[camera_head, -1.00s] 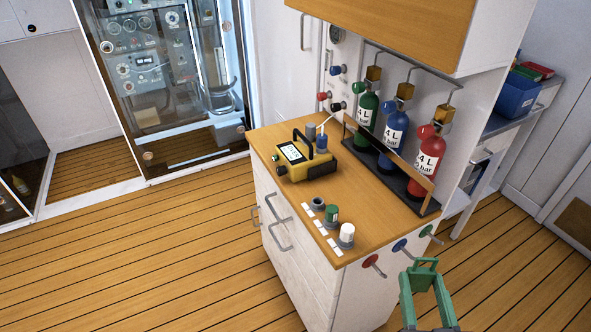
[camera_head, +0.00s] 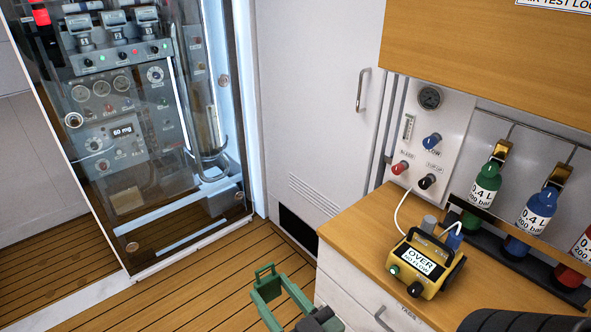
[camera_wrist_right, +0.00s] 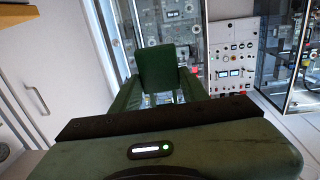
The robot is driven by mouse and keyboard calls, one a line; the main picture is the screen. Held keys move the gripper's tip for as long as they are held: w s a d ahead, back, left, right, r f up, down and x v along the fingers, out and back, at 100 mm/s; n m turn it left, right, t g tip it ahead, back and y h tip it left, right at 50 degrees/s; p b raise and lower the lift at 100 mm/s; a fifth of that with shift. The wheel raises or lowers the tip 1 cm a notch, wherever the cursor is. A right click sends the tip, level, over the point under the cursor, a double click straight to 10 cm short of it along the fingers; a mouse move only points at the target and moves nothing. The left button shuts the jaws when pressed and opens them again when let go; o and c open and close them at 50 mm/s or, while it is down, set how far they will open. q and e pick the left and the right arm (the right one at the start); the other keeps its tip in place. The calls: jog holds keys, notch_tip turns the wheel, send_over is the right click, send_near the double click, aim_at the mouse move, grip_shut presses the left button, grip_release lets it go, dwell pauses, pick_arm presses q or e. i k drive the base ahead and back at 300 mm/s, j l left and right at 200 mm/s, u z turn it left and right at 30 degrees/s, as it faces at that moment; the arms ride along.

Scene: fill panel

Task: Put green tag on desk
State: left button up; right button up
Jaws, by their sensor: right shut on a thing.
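My right gripper (camera_head: 265,276) is green and shows at the bottom of the head view, in front of the desk's left side and over the floor. The wooden desk top (camera_head: 362,235) is at the right. My left gripper is not in view.
A glass-fronted cabinet (camera_head: 130,140) is at left. The desk's left end has bare room.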

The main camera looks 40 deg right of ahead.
aim_at(368, 231)
jog(key=i+j+z, duration=0.2)
jog(key=i, duration=0.25)
jog(key=i+z, duration=0.15)
jog(key=i, duration=0.3)
jog(key=i+j+z, duration=0.2)
jog(key=i, duration=0.2)
jog(key=i+z, duration=0.2)
jog(key=z, duration=0.2)
jog(key=i+j+z, duration=0.1)
jog(key=z, duration=0.35)
jog(key=i+j+z, duration=0.15)
jog(key=z, duration=0.25)
jog(key=i+j+z, duration=0.15)
jog(key=z, duration=0.25)
jog(key=i+j+z, duration=0.1)
jog(key=j+z, duration=0.2)
jog(key=z, duration=0.15)
jog(key=i+j+z, duration=0.2)
jog(key=z, duration=0.3)
jog(key=i+j+z, duration=0.15)
jog(key=j+z, duration=0.3)
jog(key=i+j+z, duration=0.1)
jog(key=j+z, duration=0.4)
jog(key=l, duration=0.1)
